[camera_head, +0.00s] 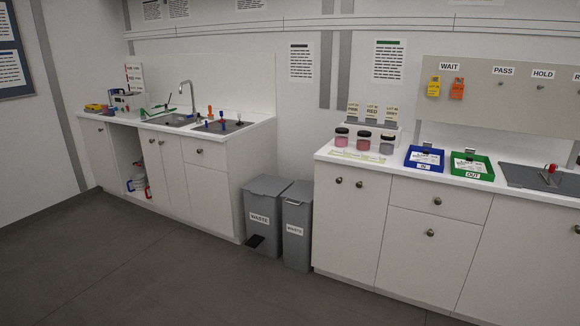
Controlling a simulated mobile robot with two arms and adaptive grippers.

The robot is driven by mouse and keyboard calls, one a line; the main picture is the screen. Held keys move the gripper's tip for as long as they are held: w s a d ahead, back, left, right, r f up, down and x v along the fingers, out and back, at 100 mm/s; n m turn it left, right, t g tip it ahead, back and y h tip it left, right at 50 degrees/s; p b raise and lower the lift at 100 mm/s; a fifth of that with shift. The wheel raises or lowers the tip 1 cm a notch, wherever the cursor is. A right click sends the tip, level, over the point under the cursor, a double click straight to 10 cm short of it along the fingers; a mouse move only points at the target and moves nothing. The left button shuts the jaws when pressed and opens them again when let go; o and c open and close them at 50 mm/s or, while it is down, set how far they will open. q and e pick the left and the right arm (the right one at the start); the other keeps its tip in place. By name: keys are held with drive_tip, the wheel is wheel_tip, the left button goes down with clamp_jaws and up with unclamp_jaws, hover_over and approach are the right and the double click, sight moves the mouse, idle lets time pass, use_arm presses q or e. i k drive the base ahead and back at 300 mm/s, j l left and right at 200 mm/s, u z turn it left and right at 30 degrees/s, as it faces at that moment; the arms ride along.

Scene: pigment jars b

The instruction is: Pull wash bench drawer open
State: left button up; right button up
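The wash bench (262,127) stands at the left, a white cabinet with a sink (170,120) and a tap (188,92). The drawer looks closed, flush with the bench front. Neither of my grippers shows in the head view.
Two grey waste bins (265,208) (298,222) stand right of the wash bench. A second bench (340,233) at the right holds jars (363,142), a blue tray (411,162) and a green tray (489,172). The floor (150,265) in front is clear.

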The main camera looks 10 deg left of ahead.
sight(208, 153)
drive_tip(key=i+j+u, duration=0.3)
drive_tip(key=i, duration=0.55)
drive_tip(key=i+u, duration=0.35)
drive_tip(key=i, duration=0.5)
drive_tip(key=i+l+u, duration=0.3)
drive_tip(key=i, duration=0.55)
